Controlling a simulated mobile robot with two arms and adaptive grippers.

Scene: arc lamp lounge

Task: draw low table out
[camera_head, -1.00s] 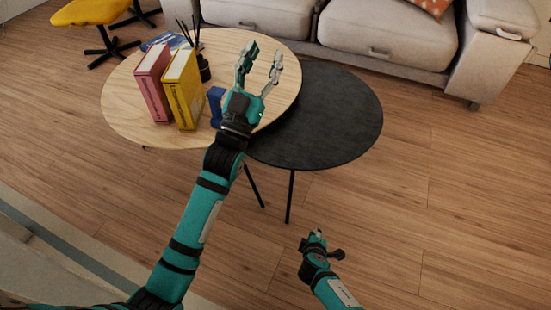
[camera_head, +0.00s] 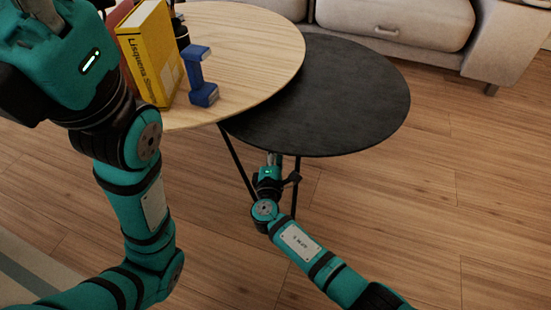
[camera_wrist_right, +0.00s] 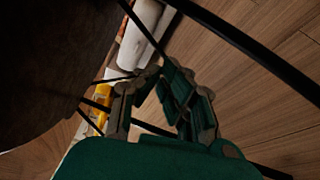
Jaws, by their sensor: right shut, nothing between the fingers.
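The low table (camera_head: 335,95) is round and black, partly tucked under the right side of a taller light wood table (camera_head: 255,65). Its thin dark legs (camera_head: 297,172) show below the front edge. My right gripper (camera_head: 273,157) is below the black top's front edge, between thin legs, with its tips partly hidden by the top. In the right wrist view my right gripper (camera_wrist_right: 162,72) is shut and empty, and the dark tabletop underside (camera_wrist_right: 55,60) fills the upper left. Whether it touches a leg I cannot tell. My left arm rises at the left; its fingers are out of view.
A yellow book (camera_head: 155,50) and a blue dumbbell-shaped object (camera_head: 202,78) stand on the wood table. A pale sofa (camera_head: 400,25) is behind the black table. The wooden floor (camera_head: 430,210) is clear at right and in front.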

